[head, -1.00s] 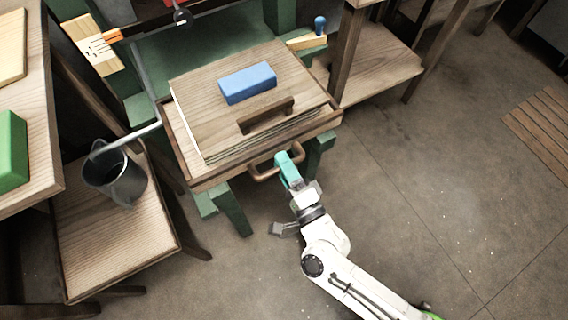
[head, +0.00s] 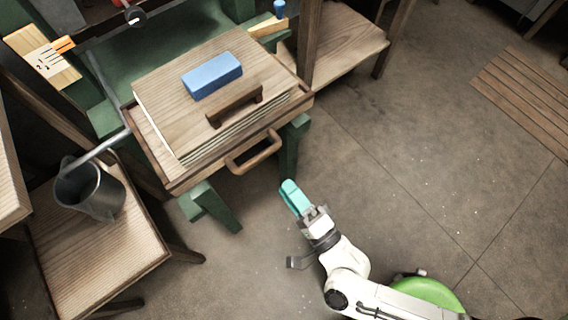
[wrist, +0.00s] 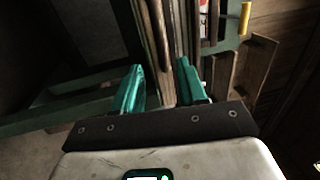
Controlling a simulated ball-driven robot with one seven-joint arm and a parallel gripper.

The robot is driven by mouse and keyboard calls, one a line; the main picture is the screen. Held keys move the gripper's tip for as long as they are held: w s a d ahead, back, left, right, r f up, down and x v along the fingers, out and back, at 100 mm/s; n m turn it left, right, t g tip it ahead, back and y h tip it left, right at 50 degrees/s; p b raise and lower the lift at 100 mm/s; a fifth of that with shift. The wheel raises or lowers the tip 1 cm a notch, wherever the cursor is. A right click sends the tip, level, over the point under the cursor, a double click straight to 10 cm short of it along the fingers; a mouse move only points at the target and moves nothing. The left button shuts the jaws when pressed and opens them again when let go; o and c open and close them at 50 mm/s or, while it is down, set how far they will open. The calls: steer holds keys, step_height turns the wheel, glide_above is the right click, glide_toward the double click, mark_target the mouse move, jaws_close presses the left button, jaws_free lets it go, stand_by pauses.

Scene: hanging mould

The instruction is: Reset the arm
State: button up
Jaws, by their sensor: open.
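My gripper (head: 292,195) has teal fingers and a white arm behind it. In the head view it is in the air over the floor, apart from and below-right of the wooden drawer handle (head: 254,152). In the wrist view the two teal fingers (wrist: 158,88) stand apart with nothing held between them. The handle belongs to a wooden tray (head: 180,183) on a green frame, which bears a wooden board with a blue block (head: 212,76) on top.
A dark metal bucket (head: 92,192) stands on a low wooden table (head: 95,255) at left. A wooden shelf (head: 343,45) stands at upper right. A slatted wooden mat (head: 520,98) lies on the floor at far right.

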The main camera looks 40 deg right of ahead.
stand_by(0.6)
steer(key=w+a+f+n+g+y, duration=0.2)
steer(key=w+a+n+g+y, duration=0.25)
steer(key=n, duration=0.55)
steer(key=s+d+f+n+g+h, duration=0.1)
steer(key=s+d+n+g+h, duration=0.55)
steer(key=s+d+g, duration=0.8)
step_height(320, 180, up, 12)
steer(key=w+d+n+y+p, duration=0.1)
steer(key=p, duration=1.1)
steer(key=shift+w+d+y, duration=0.3)
steer(key=shift+d+y, duration=0.05)
steer(key=shift+y, duration=0.05)
steer(key=shift+f, duration=0.1)
